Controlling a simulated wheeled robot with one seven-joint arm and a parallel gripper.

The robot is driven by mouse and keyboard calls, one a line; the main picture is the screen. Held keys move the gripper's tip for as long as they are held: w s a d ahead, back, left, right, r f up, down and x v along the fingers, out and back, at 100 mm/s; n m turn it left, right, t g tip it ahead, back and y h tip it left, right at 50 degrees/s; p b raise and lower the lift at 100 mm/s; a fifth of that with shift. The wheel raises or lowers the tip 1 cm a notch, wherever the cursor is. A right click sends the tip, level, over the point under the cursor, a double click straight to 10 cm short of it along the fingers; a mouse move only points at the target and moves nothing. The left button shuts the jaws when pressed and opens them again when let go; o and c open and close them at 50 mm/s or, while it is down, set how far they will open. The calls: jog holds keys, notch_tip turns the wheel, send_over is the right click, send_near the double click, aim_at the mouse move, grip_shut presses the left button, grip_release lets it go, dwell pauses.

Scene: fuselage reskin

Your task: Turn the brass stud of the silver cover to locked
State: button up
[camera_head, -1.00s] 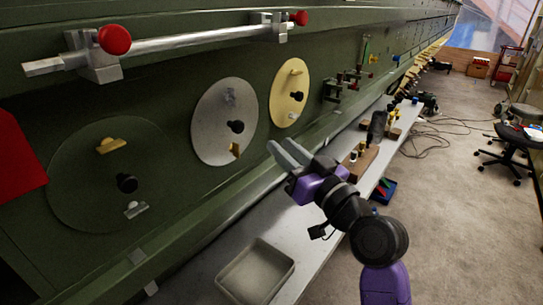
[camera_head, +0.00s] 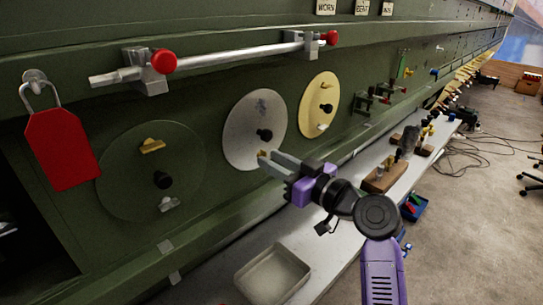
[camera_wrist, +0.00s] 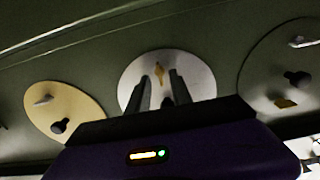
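The silver cover (camera_head: 240,133) is a round plate on the green wall, with a black knob (camera_head: 264,134) near its middle. Its brass stud (camera_head: 262,153) is low on the plate. My gripper (camera_head: 268,161) is at the stud, its two grey fingers apart. In the wrist view the silver cover (camera_wrist: 196,75) is straight ahead. The brass stud (camera_wrist: 160,75) shows there between the open fingers (camera_wrist: 159,86), its long side running up and down the picture. I cannot tell whether the fingers touch it.
A yellow cover (camera_head: 319,91) is right of the silver one and a green cover (camera_head: 130,185) left. A silver rail (camera_head: 225,55) runs above. A red tag (camera_head: 60,148) hangs at left. A shelf below holds a grey tray (camera_head: 272,277) and wooden blocks (camera_head: 380,180).

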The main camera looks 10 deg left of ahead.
jog(key=shift+w+a, duration=0.35)
jog(key=shift+a, duration=0.1)
grip_shut()
